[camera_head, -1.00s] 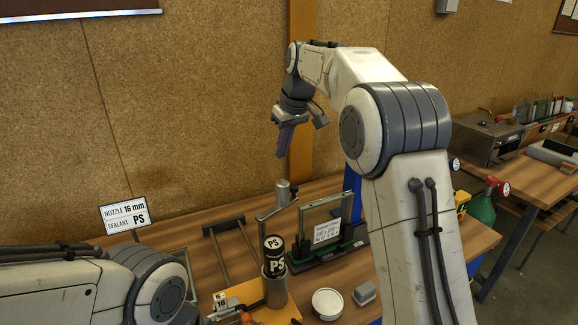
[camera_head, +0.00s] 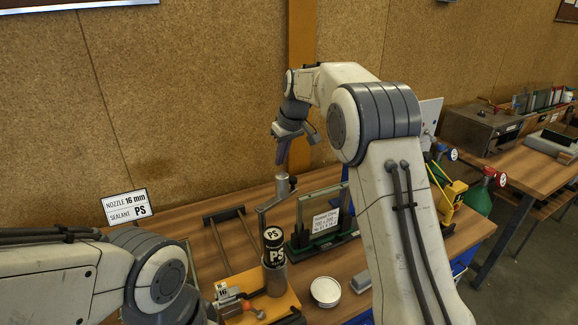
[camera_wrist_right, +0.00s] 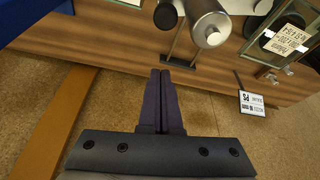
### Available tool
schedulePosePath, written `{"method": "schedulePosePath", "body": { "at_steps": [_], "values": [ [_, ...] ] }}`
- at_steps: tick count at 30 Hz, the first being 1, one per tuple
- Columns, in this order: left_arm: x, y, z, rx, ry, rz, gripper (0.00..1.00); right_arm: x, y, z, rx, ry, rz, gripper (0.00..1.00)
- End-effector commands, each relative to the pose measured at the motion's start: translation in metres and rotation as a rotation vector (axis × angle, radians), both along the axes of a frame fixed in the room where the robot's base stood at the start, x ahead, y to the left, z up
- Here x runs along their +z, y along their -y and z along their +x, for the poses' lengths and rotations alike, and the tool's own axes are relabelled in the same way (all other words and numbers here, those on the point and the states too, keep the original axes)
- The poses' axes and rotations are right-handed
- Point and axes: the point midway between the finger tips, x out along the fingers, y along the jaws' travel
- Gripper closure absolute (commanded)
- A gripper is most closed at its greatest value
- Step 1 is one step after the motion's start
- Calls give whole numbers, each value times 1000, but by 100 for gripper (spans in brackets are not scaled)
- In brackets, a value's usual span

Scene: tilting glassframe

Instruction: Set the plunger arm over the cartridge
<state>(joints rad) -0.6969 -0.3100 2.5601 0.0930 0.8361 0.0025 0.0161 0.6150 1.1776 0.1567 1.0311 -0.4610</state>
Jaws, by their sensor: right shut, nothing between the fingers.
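The cartridge (camera_head: 273,250) is a black cylinder marked PS. It stands upright in a grey holder on an orange base (camera_head: 284,304). Behind it is the plunger arm (camera_head: 270,204), a grey bar with a thick metal cylinder (camera_head: 281,186) at its right end. This cylinder stands off to the back right of the cartridge's top, not over it. A large grey cylinder (camera_wrist_right: 206,22) also shows in the right wrist view. My right gripper (camera_head: 280,161) is shut and empty, above and apart from the arm. Its dark fingers (camera_wrist_right: 160,75) show in the wrist view. My left gripper is out of view.
A green-based frame (camera_head: 321,222) with a label stands right of the cartridge. A round white tin (camera_head: 325,291) sits in front. A sign (camera_head: 126,206) reads nozzle 16 mm, sealant PS. A dark-handled rack (camera_head: 224,214) lies behind on the table. The cork wall is close behind.

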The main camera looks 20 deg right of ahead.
Motion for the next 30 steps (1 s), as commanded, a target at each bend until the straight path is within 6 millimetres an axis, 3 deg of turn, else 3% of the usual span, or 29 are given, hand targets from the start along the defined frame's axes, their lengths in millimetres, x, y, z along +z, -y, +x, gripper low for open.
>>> {"method": "schedulePosePath", "body": {
  "at_steps": [3,15,30],
  "values": [
    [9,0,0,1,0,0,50,-17,-1,3,-1,-1,0,100],
    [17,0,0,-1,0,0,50,-22,12,-29,-1,0,0,100],
    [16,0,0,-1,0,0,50,-23,16,-32,-9,1,0,100]
  ]
}}
